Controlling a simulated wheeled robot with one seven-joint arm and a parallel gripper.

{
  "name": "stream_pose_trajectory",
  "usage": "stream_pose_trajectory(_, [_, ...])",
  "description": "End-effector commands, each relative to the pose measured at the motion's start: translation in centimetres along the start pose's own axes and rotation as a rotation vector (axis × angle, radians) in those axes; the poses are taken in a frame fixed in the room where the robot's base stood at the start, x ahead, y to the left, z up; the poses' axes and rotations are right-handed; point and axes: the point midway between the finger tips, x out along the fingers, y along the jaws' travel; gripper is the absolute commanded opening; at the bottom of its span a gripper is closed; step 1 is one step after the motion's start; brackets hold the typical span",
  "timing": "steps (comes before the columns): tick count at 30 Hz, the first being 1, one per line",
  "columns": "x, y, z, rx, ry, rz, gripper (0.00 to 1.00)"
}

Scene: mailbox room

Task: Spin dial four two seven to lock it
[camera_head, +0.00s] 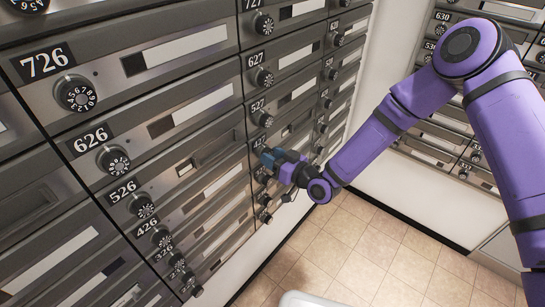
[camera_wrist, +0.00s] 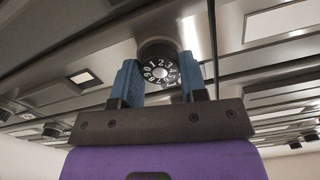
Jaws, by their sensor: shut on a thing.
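The dial (camera_wrist: 158,70) is a round black knob with white numbers around its face. It sits between the two blue fingers of my gripper (camera_wrist: 160,80) in the wrist view, and the fingers are shut on it from both sides. In the head view, my gripper (camera_head: 268,158) is against the mailbox wall below dial 527, at a door whose label (camera_head: 257,141) is partly covered. The gripper hides the dial there. The fingers also cover part of the dial's rim in the wrist view.
Other dials stick out close by, including dial 527 (camera_head: 265,119) above and another knob (camera_head: 265,200) below. Dial 526 (camera_head: 143,206) and dial 626 (camera_head: 114,160) are to the left. A second mailbox wall (camera_head: 430,141) stands at the right. The tiled floor (camera_head: 350,250) is clear.

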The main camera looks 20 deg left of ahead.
Motion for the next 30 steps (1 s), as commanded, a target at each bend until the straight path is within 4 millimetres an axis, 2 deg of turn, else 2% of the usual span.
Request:
stream_pose_trajectory(18, [-0.06,0.09,0.08,0.541,-0.001,0.002,0.16])
stream_pose_trajectory(30, [-0.04,0.02,0.09,0.708,-0.001,0.001,0.16])
